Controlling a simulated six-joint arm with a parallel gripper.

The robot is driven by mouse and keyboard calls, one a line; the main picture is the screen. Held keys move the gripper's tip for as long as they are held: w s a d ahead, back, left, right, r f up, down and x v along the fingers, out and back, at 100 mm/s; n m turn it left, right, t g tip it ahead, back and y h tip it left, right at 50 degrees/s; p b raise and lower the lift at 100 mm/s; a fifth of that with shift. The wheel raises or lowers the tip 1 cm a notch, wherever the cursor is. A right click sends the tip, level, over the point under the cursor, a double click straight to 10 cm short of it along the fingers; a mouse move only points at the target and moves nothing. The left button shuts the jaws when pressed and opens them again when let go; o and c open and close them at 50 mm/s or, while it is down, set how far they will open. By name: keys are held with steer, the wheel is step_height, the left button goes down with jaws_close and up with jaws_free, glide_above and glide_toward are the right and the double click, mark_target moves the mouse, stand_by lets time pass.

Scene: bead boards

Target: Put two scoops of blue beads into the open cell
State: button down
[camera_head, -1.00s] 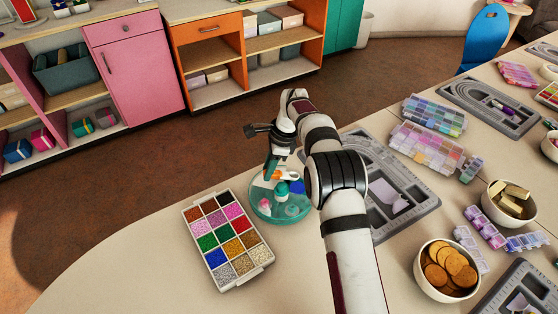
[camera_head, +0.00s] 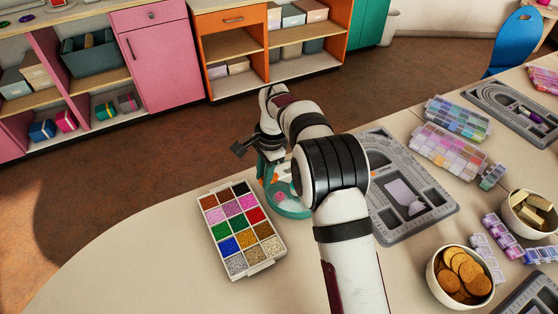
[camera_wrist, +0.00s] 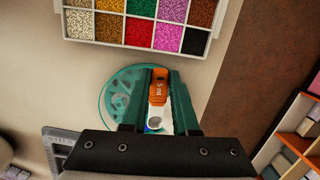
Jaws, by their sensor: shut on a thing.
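My gripper (camera_wrist: 158,80) has teal fingers and is shut on an orange scoop (camera_wrist: 157,88) marked 5 ml. In the head view my gripper (camera_head: 269,166) is beside the round teal dish (camera_head: 302,212), toward the bead tray (camera_head: 236,273). Whether the scoop holds beads cannot be seen. The tray has a grid of coloured beads, with blue beads (camera_head: 229,245) at its left side, near the front. The tray also shows at the top of the wrist view (camera_wrist: 105,43), its blue beads out of frame. I cannot pick out the open cell.
A grey bead board (camera_head: 437,222) with lilac pieces lies right of my arm. Bowls of wooden discs (camera_head: 462,277) and blocks (camera_head: 532,212), purple cell strips (camera_head: 502,235) and compartment boxes (camera_head: 447,150) are farther right. The table is clear left of the tray.

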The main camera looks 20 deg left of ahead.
steer(key=s+d+r+n+g+h, duration=0.15)
steer(key=s+n+h, duration=0.25)
steer(key=s+n, duration=1.55)
steer(key=shift+s+a+f+m+g+h, duration=0.1)
steer(key=shift+a+f+m+g+h, duration=0.3)
steer(key=shift+f, duration=0.55)
steer(key=shift+s+a+f+m+g+h, duration=0.15)
steer(key=shift+f+m+g, duration=0.3)
steer(key=shift+f, duration=0.45)
steer(key=shift+a+f+m+g+h, duration=0.15)
steer(key=shift+f+m+g+h, duration=0.3)
steer(key=shift+f, duration=0.5)
